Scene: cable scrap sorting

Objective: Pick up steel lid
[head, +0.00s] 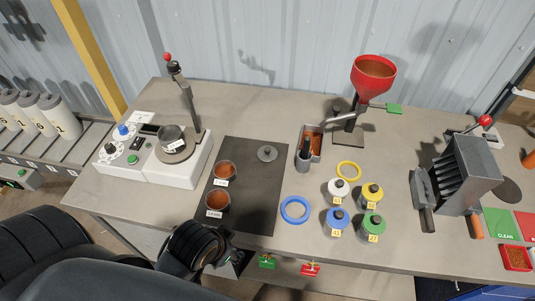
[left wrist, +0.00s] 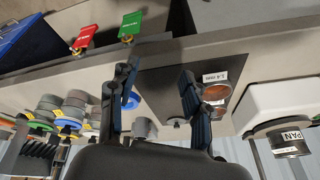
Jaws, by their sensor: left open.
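The steel lid (head: 267,153) is a small round grey disc with a knob. It lies on the upper right part of the dark mat (head: 258,205), and it shows small between my fingers in the left wrist view (left wrist: 178,122). My left gripper (head: 232,258) is at the table's front edge, below the mat and well apart from the lid. Its two fingers are spread and empty in the left wrist view (left wrist: 158,78). Two cups of copper-coloured scrap (head: 224,172) (head: 217,201) stand left of the lid. My right gripper is not in view.
A white scale unit (head: 185,170) with a steel pan (head: 171,138) stands left. A blue ring (head: 295,210) and several coloured-lid weights (head: 338,190) are right of the mat. A red funnel (head: 372,78) stands behind. Green and red tags (head: 267,262) hang at the front edge.

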